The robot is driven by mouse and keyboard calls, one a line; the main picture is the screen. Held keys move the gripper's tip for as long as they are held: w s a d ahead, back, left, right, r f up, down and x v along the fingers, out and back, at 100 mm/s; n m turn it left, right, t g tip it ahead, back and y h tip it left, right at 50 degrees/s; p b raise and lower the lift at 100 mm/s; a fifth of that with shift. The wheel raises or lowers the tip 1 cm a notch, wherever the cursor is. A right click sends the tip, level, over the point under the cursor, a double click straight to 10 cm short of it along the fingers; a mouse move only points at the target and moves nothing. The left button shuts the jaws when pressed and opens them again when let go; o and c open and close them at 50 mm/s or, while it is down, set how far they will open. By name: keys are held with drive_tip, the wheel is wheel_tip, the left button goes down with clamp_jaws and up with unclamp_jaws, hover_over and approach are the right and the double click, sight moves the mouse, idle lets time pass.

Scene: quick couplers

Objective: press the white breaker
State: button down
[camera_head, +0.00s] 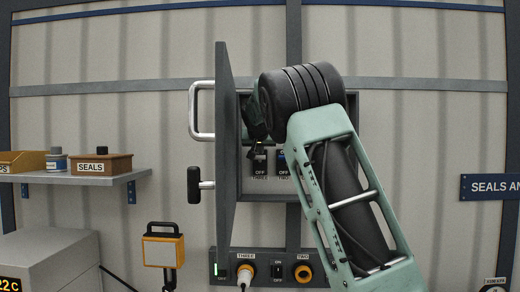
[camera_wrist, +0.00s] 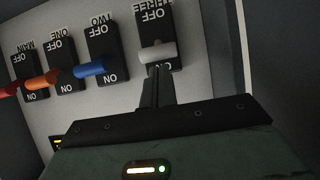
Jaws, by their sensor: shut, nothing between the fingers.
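The white breaker (camera_wrist: 155,53) is the lever on the black switch marked THREE, at the right end of the row in the wrist view. Its black switch also shows in the head view (camera_head: 260,168), inside the open cabinet. My gripper (camera_wrist: 158,71) is shut and empty. Its fingertips are right at the white lever, on the ON side, and cover part of the ON label. I cannot tell whether they touch it. In the head view the fingertips are small and dark above the switch, and my wrist hides part of the cabinet.
The blue (camera_wrist: 91,71), orange (camera_wrist: 42,82) and red (camera_wrist: 8,90) breakers stand left of the white one in the wrist view. The cabinet door (camera_head: 224,150) is swung open on the left, with a metal handle. A socket panel (camera_head: 270,268) with a plugged white connector sits below.

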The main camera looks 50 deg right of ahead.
drive_tip(key=shift+f+b, duration=0.15)
drive_tip(key=shift+b, duration=0.15)
drive_tip(key=shift+a+f+h+b, duration=0.15)
drive_tip(key=shift+h+b, duration=0.15)
drive_tip(key=shift+b, duration=0.9)
